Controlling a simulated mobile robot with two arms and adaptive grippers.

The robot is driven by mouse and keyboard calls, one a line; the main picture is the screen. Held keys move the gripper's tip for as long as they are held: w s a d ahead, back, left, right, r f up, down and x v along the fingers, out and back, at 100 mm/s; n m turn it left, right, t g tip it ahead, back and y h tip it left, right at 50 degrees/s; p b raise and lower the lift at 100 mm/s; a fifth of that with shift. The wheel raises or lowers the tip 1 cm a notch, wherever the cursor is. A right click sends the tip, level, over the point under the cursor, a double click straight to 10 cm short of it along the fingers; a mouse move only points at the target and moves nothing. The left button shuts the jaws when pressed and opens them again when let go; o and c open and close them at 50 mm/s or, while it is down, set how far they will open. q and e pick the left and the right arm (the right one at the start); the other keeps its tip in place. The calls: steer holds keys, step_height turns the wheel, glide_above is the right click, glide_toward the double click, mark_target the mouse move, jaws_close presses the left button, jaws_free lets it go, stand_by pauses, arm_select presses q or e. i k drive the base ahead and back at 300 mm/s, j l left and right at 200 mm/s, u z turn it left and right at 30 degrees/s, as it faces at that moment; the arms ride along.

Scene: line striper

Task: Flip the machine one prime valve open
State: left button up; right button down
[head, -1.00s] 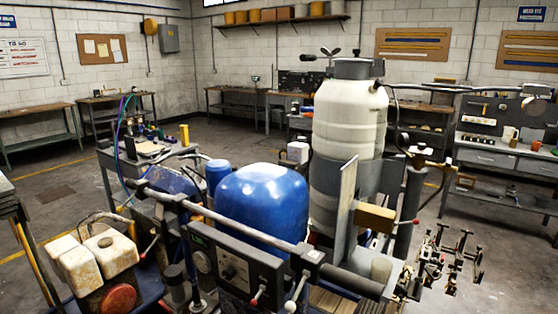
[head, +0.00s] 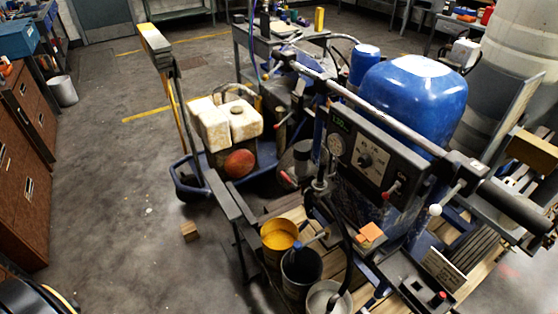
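The line striper stands at the right, with a blue rounded tank (head: 415,95) behind a dark control panel (head: 365,155) carrying a gauge, a knob and a small green display. A small red-tipped lever (head: 393,189) sticks out at the panel's lower right. A white-knobbed lever (head: 436,209) stands to the right of it. Another red-tipped handle (head: 288,178) shows left of the panel, low beside the engine. Which of these is the prime valve of machine one, I cannot tell, nor whether it is open. Neither of my grippers is in view.
A wooden pallet holds a yellow bucket (head: 279,236), a dark bucket (head: 301,268) and a pale bucket (head: 326,297). A white-tanked engine (head: 230,125) stands left of the panel. A wood block (head: 189,231) lies on the floor. Brown cabinets (head: 22,150) line the left; the floor between is mostly clear.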

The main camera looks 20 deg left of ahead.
mark_target(287, 179)
steer(key=i+j+u, duration=0.3)
steer(key=i+j, duration=0.55)
